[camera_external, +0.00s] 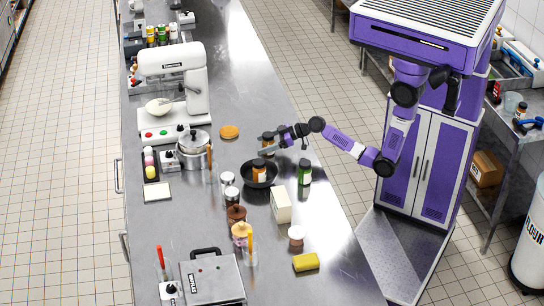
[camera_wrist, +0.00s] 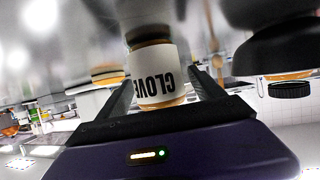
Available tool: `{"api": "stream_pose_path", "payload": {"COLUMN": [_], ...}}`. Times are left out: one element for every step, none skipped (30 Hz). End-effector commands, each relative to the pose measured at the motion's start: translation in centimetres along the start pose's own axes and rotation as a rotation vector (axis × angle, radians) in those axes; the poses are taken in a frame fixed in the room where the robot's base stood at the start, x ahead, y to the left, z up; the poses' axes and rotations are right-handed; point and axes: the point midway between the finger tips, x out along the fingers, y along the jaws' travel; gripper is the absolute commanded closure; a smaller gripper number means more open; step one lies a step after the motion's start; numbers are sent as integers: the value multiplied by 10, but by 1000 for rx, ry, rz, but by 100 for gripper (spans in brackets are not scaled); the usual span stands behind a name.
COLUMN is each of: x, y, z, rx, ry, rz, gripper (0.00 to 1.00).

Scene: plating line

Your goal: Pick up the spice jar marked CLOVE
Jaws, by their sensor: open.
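The CLOVE jar (camera_wrist: 155,75) has a white label, which reads upside down in the wrist view, and orange-brown contents. It stands between the two fingers of my gripper (camera_wrist: 165,88), which are open with a finger on each side. Contact with the jar cannot be made out. In the external view my gripper (camera_external: 272,146) is low over the counter at a dark-lidded, orange-brown jar (camera_external: 267,137), partly hidden by the fingers; its label is not readable there.
A similar jar (camera_external: 259,172) stands in a black pan (camera_external: 270,183) just in front of my gripper. A green jar (camera_external: 304,173) stands to the right, near the counter's edge. A cream box (camera_external: 281,206) is nearer. A tan round item (camera_external: 229,131) lies to the left.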

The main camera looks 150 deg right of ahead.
Motion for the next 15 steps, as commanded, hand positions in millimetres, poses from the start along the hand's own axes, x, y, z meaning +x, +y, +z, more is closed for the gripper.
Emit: {"api": "stream_pose_path", "payload": {"x": [5,8,10,11,12,12,13,12,12,12,12,12,12,12,12], "y": [0,0,0,0,0,0,0,0,0,0,0,0,0,0,0], "z": [-1,-1,0,0,0,0,0,0,0,0,0,0,0,0,0], "rx": [0,0,0,0,0,0,0,0,0,0,0,1,1,1,1], "ry": [-1,0,0,0,0,0,0,0,0,0,0,0,0,0,0], "rz": [-1,0,0,0,0,0,0,0,0,0,0,0,0,0,0], "gripper": [23,23,23,23,23,23,23,23,23,23,23,30,36,42,50]}}
